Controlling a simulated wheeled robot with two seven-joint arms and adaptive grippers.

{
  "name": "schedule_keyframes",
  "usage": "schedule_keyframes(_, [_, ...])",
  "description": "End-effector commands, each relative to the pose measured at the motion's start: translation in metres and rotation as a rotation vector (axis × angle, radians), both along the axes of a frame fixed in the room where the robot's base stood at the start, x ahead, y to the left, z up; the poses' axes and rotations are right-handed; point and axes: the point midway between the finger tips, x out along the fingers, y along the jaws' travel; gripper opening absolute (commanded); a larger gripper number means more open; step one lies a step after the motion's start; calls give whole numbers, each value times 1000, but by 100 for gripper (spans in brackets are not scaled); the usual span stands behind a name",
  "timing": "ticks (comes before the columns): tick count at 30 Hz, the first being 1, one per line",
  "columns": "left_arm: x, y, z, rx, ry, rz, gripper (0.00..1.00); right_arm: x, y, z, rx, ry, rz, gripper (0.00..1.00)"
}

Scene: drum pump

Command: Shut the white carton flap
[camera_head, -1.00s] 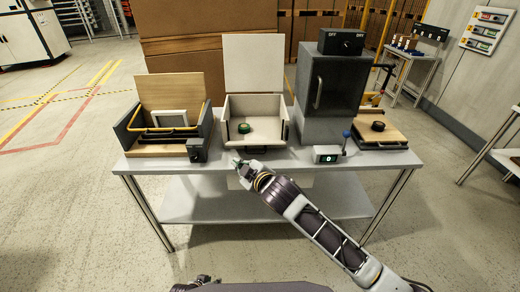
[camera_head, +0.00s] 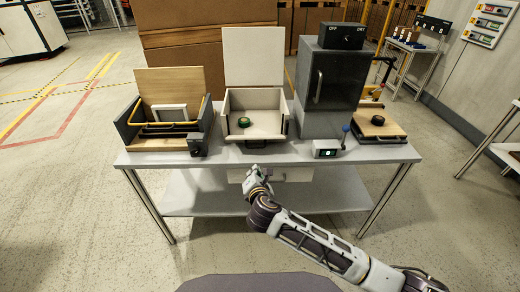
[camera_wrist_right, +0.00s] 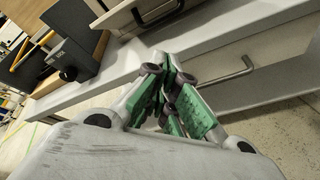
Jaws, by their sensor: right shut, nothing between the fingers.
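The white carton (camera_head: 235,129) stands open on the middle of the table. Its white flap (camera_head: 254,56) stands upright at the back edge. My right gripper (camera_head: 252,172) is in front of and below the table's front edge, apart from the carton and flap. Its green-padded fingers (camera_wrist_right: 172,105) are shut and empty. My left gripper is not in view.
The table (camera_head: 385,153) also holds a wooden-lidded box (camera_head: 168,84) at left, a grey cabinet (camera_head: 335,85), and a wooden board device (camera_head: 365,127) at right. A pale drawer (camera_head: 293,174) with a dark handle (camera_wrist_right: 235,70) sits under the tabletop, close to my right gripper.

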Motion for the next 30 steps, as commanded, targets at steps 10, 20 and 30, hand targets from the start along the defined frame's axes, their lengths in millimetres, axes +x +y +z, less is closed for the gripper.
schedule_keyframes(10, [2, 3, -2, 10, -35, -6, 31, 5, -19, 8, -402, -73, 42, 0])
schedule_keyframes(20, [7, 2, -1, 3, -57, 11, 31, 5, -25, 7, -687, -77, 114, 0])
schedule_keyframes(30, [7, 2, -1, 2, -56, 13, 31, 5, -25, 7, -742, -80, 134, 0])
